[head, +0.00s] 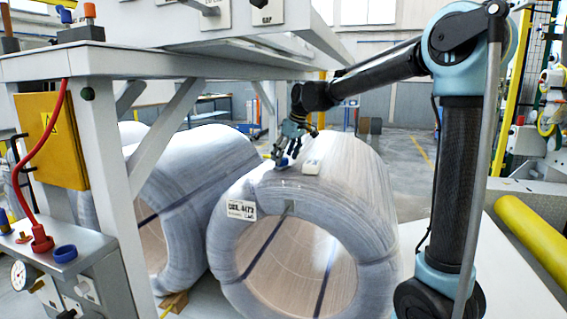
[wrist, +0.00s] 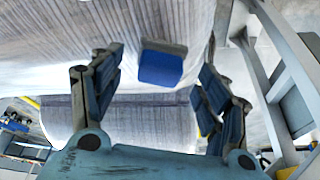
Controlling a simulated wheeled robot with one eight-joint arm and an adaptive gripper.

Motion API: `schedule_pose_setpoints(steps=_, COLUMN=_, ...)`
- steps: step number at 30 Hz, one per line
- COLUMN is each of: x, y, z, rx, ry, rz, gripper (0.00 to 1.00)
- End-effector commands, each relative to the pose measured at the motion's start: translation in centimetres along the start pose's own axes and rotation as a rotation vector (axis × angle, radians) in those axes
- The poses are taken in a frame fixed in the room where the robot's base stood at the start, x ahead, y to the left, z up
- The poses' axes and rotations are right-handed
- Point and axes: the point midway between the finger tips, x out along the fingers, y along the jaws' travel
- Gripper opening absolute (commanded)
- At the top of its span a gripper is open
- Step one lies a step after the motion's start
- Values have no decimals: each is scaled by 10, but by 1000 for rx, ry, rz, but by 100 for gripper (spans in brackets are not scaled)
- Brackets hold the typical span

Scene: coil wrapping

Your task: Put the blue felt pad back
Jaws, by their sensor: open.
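The blue felt pad (wrist: 161,66) lies on the top of the near wrapped coil (head: 350,165), with a darker grey-blue strip along one edge. In the head view it is a small blue patch (head: 282,163) under the fingers. My gripper (head: 284,152) reaches down over the coil's top. In the wrist view my gripper (wrist: 163,64) is open, with a finger on each side of the pad. Both fingers appear apart from it.
A white label (head: 241,210) is on the coil's front. A second wrapped coil (head: 185,180) stands close at left. A grey machine frame (head: 110,62) rises on the left.

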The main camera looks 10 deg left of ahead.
Motion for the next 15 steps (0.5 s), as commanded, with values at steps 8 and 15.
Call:
schedule_pose_setpoints(steps=8, x=-56, y=0, z=0, rx=0, ry=0, rz=0, gripper=69)
schedule_pose_setpoints(steps=15, x=-86, y=0, z=0, rx=1, ry=0, rz=0, gripper=69)
